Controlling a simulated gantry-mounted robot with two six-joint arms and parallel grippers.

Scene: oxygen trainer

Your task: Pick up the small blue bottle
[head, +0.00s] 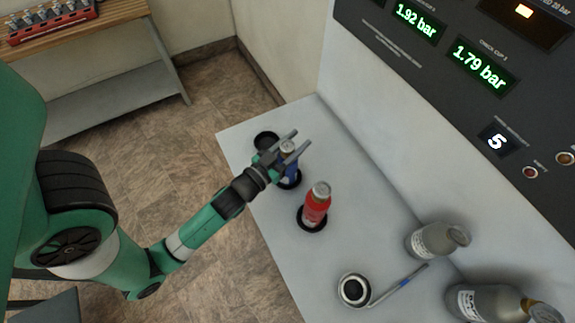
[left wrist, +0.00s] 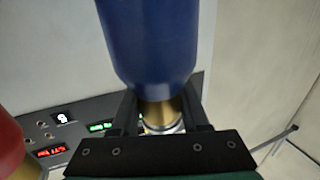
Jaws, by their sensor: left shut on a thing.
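The small blue bottle (head: 291,170) stands at the black ring holder near the left end of the white bench. In the left wrist view its blue body (left wrist: 150,45) fills the upper middle, with a brass neck between the fingers. My left gripper (head: 300,139) is shut on the bottle near its top. In the head view the fingers partly hide the bottle, and I cannot tell whether its base is clear of the ring. My right gripper is not in view.
A red bottle (head: 317,203) stands in a ring close by. An empty black ring (head: 266,140) lies behind the gripper. Grey cylinders (head: 437,240), a round black-and-white part (head: 354,289) and a thin blue-grey tool (head: 398,286) occupy the bench's right. A display panel (head: 470,80) rises behind.

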